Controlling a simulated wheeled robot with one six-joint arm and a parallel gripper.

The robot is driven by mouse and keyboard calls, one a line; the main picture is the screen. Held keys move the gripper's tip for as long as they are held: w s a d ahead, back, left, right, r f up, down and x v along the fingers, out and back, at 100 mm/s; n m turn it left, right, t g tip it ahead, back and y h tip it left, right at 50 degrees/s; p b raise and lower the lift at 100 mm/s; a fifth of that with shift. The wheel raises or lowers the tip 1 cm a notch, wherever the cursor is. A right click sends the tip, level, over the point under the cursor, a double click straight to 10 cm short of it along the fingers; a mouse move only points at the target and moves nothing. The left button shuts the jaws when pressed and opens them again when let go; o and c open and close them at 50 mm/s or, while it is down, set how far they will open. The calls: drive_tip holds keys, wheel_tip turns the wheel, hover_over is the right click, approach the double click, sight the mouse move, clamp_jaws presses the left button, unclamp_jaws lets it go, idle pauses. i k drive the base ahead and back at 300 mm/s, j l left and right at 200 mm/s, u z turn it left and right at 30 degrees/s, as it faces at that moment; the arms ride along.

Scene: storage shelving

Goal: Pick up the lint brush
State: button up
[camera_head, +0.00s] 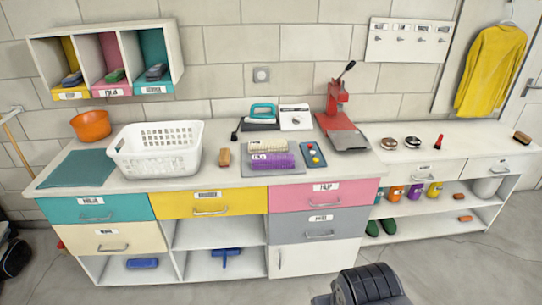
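I cannot tell for sure which item is the lint brush. A small red-and-black handled item (438,143) lies on the right counter. A brown wooden block-shaped brush (224,157) lies on the main counter, right of the white basket. Another brown brush with a dark side (522,138) lies at the right counter's far end. A blue T-shaped tool (226,252) and a blue brush-like item (142,263) lie on the lower shelves. A dark part of my arm shows at the bottom, right of centre; the gripper fingers do not show.
The white basket (158,167), orange bowl (91,125), teal iron (262,112) and red press (338,108) stand on the counter (215,182). Two round tins and several bottles (414,190) are at right. The floor (455,270) at right front is clear.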

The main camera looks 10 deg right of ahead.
sight(225, 157)
drive_tip(key=i+u, duration=0.15)
drive_tip(key=i, duration=0.3)
drive_tip(key=i+l+u, duration=0.2)
drive_tip(key=i, duration=0.25)
drive_tip(key=i+u, duration=0.15)
drive_tip(key=i, duration=0.35)
drive_tip(key=i+l+u, duration=0.15)
drive_tip(key=i, duration=0.25)
drive_tip(key=l, duration=0.1)
